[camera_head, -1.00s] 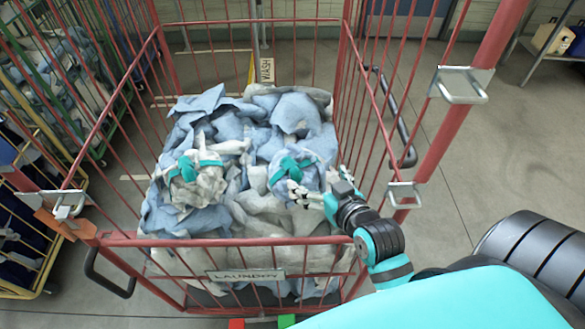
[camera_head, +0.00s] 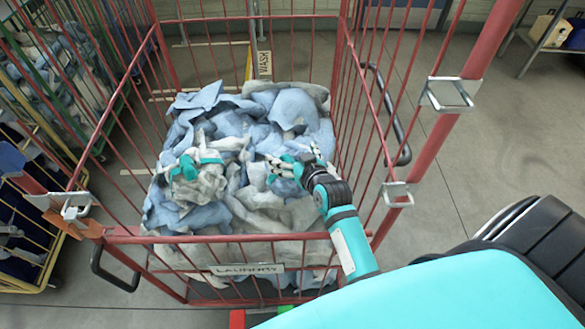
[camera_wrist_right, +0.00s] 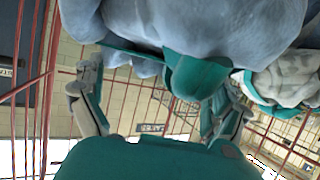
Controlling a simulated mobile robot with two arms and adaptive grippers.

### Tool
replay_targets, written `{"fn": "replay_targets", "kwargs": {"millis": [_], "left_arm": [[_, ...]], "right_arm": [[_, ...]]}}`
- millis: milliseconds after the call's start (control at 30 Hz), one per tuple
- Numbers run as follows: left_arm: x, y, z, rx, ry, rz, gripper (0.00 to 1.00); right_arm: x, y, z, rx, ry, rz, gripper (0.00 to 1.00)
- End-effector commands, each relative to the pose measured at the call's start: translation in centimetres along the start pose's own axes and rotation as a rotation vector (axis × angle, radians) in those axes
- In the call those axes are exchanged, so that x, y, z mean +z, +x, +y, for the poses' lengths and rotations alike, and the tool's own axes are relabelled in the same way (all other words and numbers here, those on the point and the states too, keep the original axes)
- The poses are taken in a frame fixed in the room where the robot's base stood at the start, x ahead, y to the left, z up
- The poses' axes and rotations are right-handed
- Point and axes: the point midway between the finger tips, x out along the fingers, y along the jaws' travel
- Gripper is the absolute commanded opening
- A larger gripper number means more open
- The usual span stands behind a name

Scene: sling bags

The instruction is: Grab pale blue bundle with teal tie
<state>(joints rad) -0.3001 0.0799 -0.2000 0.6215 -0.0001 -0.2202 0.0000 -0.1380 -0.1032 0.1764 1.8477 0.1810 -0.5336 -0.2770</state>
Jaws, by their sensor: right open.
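The pale blue bundle (camera_wrist_right: 200,25) fills the top of the right wrist view, with its teal tie (camera_wrist_right: 195,75) knotted at the near side. In the head view the teal tie (camera_head: 283,164) shows on the laundry heap, and much of the bundle is hidden by my right gripper (camera_head: 300,166). In the right wrist view my right gripper (camera_wrist_right: 158,105) has its fingers spread apart, with the knot near the right finger. Whether a finger touches the tie cannot be told. My left gripper is not in view.
A grey-white bundle with a teal tie (camera_head: 200,180) lies to the left on the same heap. Loose blue and white cloths surround both. The red wire cage cart (camera_head: 215,239) has bars around the heap, with its right side wall close to my right arm.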

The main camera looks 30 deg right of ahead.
Motion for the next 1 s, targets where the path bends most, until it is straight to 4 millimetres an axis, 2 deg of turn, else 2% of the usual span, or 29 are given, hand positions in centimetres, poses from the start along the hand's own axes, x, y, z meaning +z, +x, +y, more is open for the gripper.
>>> {"fn": "replay_targets", "kwargs": {"millis": [200, 900, 967, 1000], "left_arm": [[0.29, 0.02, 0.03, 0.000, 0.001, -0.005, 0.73], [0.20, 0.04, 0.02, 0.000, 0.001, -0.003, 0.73], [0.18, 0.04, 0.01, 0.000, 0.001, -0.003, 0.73], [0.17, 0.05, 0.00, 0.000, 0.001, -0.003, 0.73]], "right_arm": [[0.02, 0.04, 0.03, 0.000, -0.001, 0.001, 0.99], [0.26, 0.02, 0.16, 0.003, -0.003, -0.005, 0.07], [0.30, 0.02, 0.18, 0.003, -0.004, -0.006, 0.00], [0.32, 0.02, 0.18, 0.003, -0.004, -0.006, 0.00]]}}
